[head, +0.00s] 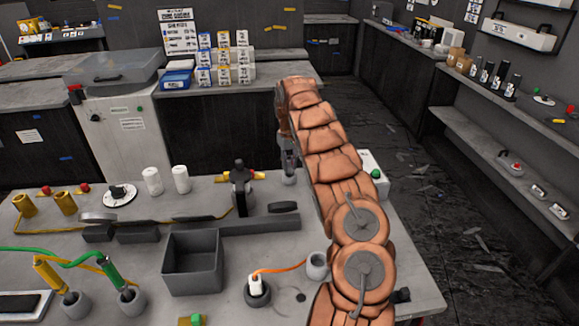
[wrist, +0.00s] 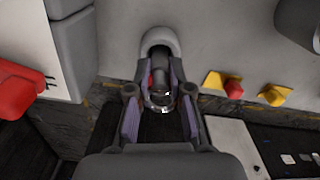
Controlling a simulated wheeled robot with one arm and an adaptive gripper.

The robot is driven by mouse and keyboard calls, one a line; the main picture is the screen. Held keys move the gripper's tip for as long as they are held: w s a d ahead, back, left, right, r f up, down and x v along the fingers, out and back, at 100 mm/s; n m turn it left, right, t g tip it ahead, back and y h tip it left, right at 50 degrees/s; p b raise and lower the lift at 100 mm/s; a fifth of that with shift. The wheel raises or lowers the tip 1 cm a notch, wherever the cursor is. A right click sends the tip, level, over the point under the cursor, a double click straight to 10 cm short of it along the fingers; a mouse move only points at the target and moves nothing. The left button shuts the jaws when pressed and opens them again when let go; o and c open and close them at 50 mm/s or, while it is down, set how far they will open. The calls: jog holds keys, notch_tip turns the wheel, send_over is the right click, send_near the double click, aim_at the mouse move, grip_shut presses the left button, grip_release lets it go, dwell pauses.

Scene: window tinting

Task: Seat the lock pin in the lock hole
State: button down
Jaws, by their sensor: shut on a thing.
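My gripper (head: 289,160) is at the far right part of the bench, partly hidden behind my copper-coloured arm. In the wrist view my gripper (wrist: 160,88) has its two purple-padded fingers closed around a dark grey, round piece with a shiny end, which looks like the lock pin (wrist: 158,97). A rounded light grey holder (wrist: 160,38) lies just beyond the fingertips; I cannot tell whether the pin touches it. In the head view a light grey round piece (head: 289,178) stands right below the gripper. I cannot make out the lock hole with certainty.
A dark upright fixture (head: 240,190) with yellow parts stands left of the gripper. A white box with a green button (head: 375,173) is to the right. An open grey bin (head: 192,262), a grey cup (head: 317,265) and a white plug with an orange cable (head: 256,287) are nearer.

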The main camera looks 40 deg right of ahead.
notch_tip(320, 180, up, 7)
jog(key=shift+r+b, duration=0.1)
jog(key=shift+b, duration=0.85)
jog(key=shift+r+p, duration=0.6)
jog(key=shift+r, duration=0.6)
